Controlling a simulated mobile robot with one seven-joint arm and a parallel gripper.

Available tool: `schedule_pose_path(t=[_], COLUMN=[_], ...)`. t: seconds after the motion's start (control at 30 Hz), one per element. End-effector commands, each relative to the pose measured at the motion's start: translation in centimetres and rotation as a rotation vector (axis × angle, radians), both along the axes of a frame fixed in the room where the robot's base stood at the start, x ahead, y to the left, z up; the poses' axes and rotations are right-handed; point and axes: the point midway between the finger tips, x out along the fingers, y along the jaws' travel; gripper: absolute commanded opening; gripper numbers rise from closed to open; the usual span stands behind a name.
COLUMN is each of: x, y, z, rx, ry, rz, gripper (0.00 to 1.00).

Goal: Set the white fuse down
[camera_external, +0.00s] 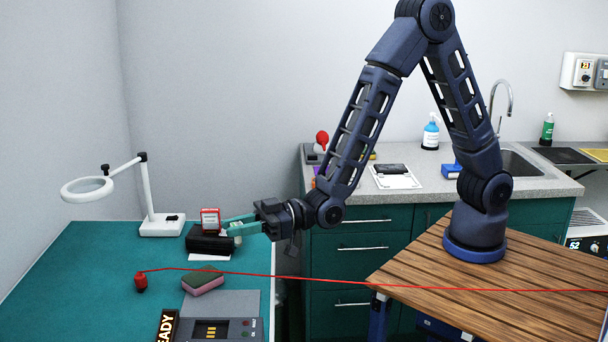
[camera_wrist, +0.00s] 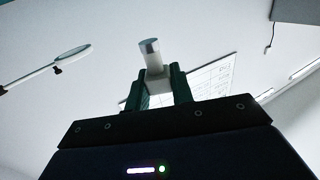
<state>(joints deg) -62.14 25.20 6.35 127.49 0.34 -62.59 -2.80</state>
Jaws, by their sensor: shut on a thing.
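The white fuse (camera_wrist: 153,62), a small white cylinder with a grey metal end cap, stands between the green fingers of my gripper (camera_wrist: 158,82) in the wrist view. The fingers are shut on it, and its capped end sticks out beyond them. In the external view my gripper (camera_external: 229,227) reaches left, level, over the right part of the green bench (camera_external: 75,275). Its tips are close to a red-and-white box (camera_external: 210,221) and a black case (camera_external: 207,241); I cannot tell whether they touch. The fuse is too small to make out clearly there.
A magnifier lamp (camera_external: 161,226) stands behind left. A white card (camera_external: 209,257), a sponge (camera_external: 204,283), a grey mat (camera_external: 235,302) and a device (camera_external: 218,329) lie nearer. A red cable (camera_external: 330,281) runs from a red plug (camera_external: 141,282) across the front. The bench's left is clear.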

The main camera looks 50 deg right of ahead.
Motion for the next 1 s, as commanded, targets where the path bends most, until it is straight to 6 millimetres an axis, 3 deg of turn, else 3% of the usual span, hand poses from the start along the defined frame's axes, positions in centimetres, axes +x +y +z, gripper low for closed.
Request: schedule_pose_path(t=[0.1, 0.63, 0.8, 1.0], x=[0.0, 0.0, 0.1, 0.1], y=[0.0, 0.0, 0.0, 0.0], z=[-2.6, -12.3, -14.2, -15.0], rx=[-0.005, -0.004, -0.002, 0.000], ry=[0.002, 0.002, 0.000, 0.000], rz=[0.000, -0.001, -0.001, -0.001], gripper=[0.01, 0.01, 0.01, 0.01])
